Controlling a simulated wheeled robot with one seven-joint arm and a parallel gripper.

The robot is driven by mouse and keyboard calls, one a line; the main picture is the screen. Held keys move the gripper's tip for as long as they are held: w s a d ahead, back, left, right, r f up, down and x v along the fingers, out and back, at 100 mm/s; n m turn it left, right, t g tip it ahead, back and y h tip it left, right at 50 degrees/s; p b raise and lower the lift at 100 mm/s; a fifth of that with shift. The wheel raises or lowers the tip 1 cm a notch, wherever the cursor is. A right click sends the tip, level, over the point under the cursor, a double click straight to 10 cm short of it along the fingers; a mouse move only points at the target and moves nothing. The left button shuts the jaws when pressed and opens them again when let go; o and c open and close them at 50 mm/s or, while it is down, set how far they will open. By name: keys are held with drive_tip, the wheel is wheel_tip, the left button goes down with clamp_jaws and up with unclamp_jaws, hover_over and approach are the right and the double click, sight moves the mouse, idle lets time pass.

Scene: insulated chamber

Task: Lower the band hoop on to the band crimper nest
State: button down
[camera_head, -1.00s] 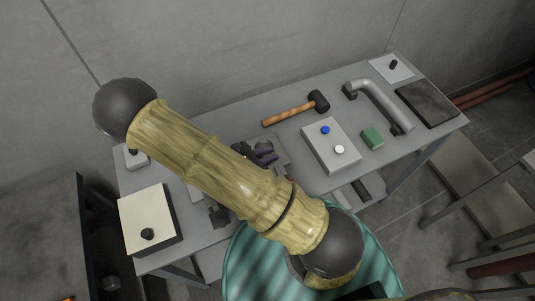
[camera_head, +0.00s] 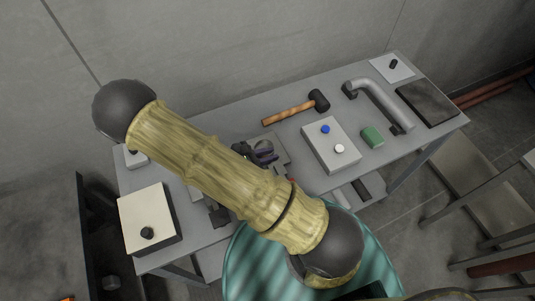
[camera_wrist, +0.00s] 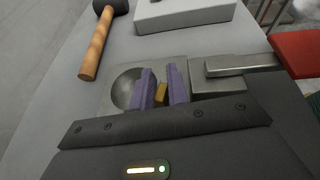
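In the wrist view, my gripper's (camera_wrist: 163,84) two purple fingers stand a small gap apart, with a small gold-coloured piece (camera_wrist: 162,94) filling the gap. I take this to be part of the band hoop; the rest of it is hidden. Beyond and below the fingers lies a metal fixture plate (camera_wrist: 181,65) with a round, shiny hollow or dome at its left, apparently the band crimper nest. I cannot tell whether the gold piece touches it. In the head view, the gripper (camera_head: 263,152) shows small over the plate (camera_head: 279,145), partly hidden behind my arm.
A metal bar with a red handle (camera_wrist: 297,52) lies right of the fingers. A mallet (camera_head: 292,109), a box with blue and white buttons (camera_head: 322,148), a green block (camera_head: 372,137) and a bent grey pipe (camera_head: 380,105) stand on the bench. A cream-topped box (camera_head: 147,215) stands at left.

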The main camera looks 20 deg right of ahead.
drive_tip(key=c, duration=1.3)
unclamp_jaws()
drive_tip(key=shift+f, duration=0.15)
drive_tip(key=b+v, duration=0.2)
drive_tip(key=v, duration=1.5)
drive_tip(key=shift+a+r, duration=0.2)
drive_tip(key=shift+a, duration=0.05)
drive_tip(key=shift+w, duration=0.1)
drive_tip(key=shift+s+d+r+m+y+p, duration=0.1)
drive_tip(key=shift+d+r+m+y+p, duration=0.1)
drive_tip(key=shift+d+r+m+y, duration=2.6)
drive_tip(key=shift+s+d+r+m+y+p, duration=0.15)
drive_tip(key=shift+d+r+m+y, duration=0.6)
drive_tip(key=shift+d+m+y, duration=2.3)
drive_tip(key=shift+d+r+m+y+p, duration=0.2)
drive_tip(key=shift+d+r+m+y, duration=0.65)
drive_tip(key=shift+d+r+m, duration=2.3)
